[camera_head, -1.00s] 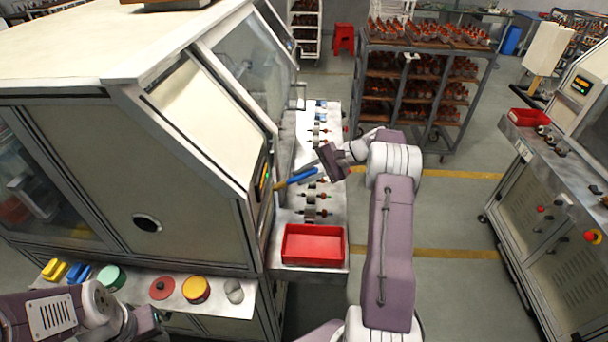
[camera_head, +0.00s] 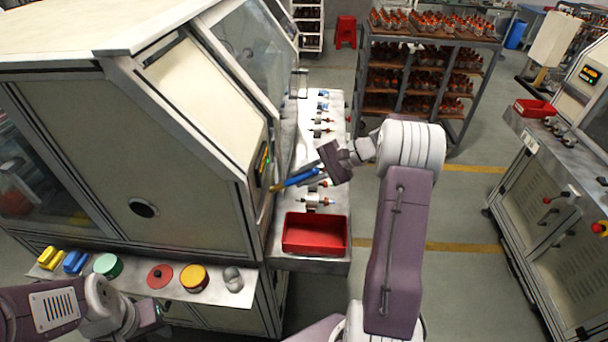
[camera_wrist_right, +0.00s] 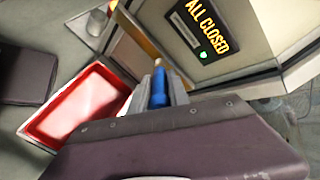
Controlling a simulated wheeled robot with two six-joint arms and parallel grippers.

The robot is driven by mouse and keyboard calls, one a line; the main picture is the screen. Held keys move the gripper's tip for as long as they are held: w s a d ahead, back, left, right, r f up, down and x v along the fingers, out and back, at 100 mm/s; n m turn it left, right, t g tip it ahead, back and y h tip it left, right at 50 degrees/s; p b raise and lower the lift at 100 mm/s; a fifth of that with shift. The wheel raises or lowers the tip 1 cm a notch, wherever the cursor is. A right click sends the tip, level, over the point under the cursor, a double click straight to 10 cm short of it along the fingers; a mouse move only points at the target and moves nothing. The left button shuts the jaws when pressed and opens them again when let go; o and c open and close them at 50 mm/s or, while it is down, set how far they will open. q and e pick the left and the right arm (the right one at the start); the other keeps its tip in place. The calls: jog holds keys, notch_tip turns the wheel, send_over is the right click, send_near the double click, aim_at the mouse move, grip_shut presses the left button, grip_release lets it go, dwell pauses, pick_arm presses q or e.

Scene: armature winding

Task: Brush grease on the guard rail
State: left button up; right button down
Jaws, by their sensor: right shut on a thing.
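My right gripper (camera_head: 318,169) is shut on a blue-handled brush (camera_head: 300,178). It holds the brush in front of the sloped machine face, beside the metal bench. The brush's tan end points left toward the machine's display panel. In the right wrist view the blue handle (camera_wrist_right: 160,88) sits between the fingers, near a panel reading "ALL CLOSED" (camera_wrist_right: 205,25). Whether the brush touches the machine is unclear. I cannot pick out the guard rail for certain. My left arm is at the lower left of the head view; its fingers cannot be made out.
A red tray (camera_head: 316,234) sits on the near end of the metal bench (camera_head: 310,264), with several armatures behind it. A ledge at lower left holds yellow and blue blocks and round containers.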

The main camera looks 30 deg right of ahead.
jog(key=s+a+b, duration=0.5)
jog(key=s+a, duration=0.2)
jog(key=s, duration=0.4)
dwell(1.1)
